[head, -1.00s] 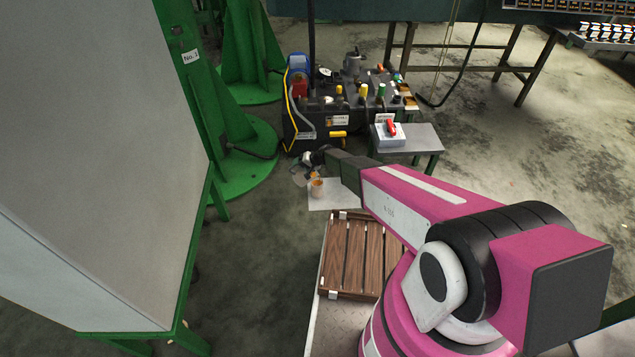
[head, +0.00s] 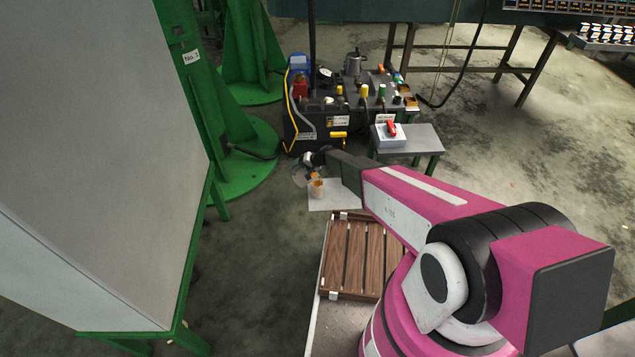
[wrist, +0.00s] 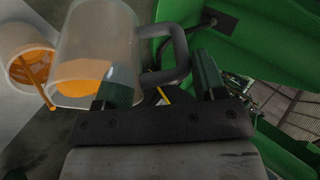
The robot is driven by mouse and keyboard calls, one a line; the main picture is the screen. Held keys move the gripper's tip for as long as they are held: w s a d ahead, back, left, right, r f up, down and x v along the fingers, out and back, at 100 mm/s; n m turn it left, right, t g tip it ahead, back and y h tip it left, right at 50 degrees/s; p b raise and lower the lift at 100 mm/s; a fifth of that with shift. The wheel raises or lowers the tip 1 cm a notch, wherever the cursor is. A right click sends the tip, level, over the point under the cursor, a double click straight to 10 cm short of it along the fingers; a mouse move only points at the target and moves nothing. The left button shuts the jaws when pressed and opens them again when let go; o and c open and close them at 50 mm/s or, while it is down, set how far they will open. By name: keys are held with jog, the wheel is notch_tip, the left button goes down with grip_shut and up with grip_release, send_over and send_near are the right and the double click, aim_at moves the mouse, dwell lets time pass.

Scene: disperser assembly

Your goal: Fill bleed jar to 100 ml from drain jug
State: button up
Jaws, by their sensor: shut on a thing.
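My gripper (wrist: 163,85) is shut on the handle of the drain jug (wrist: 100,38), a clear, cloudy vessel with orange fluid in it. The jug is tilted, and a thin orange stream (wrist: 38,83) runs between its lip and the bleed jar (wrist: 28,52). The jar is clear and holds orange fluid; its graduations cannot be read. In the head view the jar (head: 318,189) stands on a white sheet, with my gripper (head: 315,158) just above and behind it. The jug is small and hard to make out there.
A black machine (head: 340,115) with coloured caps stands behind. A small grey table (head: 420,139) with a red-switched box (head: 390,134) is to its right. A wooden slatted crate (head: 350,257) lies nearer. Green supports (head: 245,155) stand at left.

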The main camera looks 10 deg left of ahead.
jog(key=shift+d+b, duration=0.15)
jog(key=shift+b, duration=0.15)
dwell(0.4)
jog(key=shift+w+d+r+y+b, duration=0.1)
jog(key=shift+d+r+y+b, duration=0.3)
jog(key=shift+y, duration=0.2)
dwell(1.5)
jog(key=shift+f, duration=0.1)
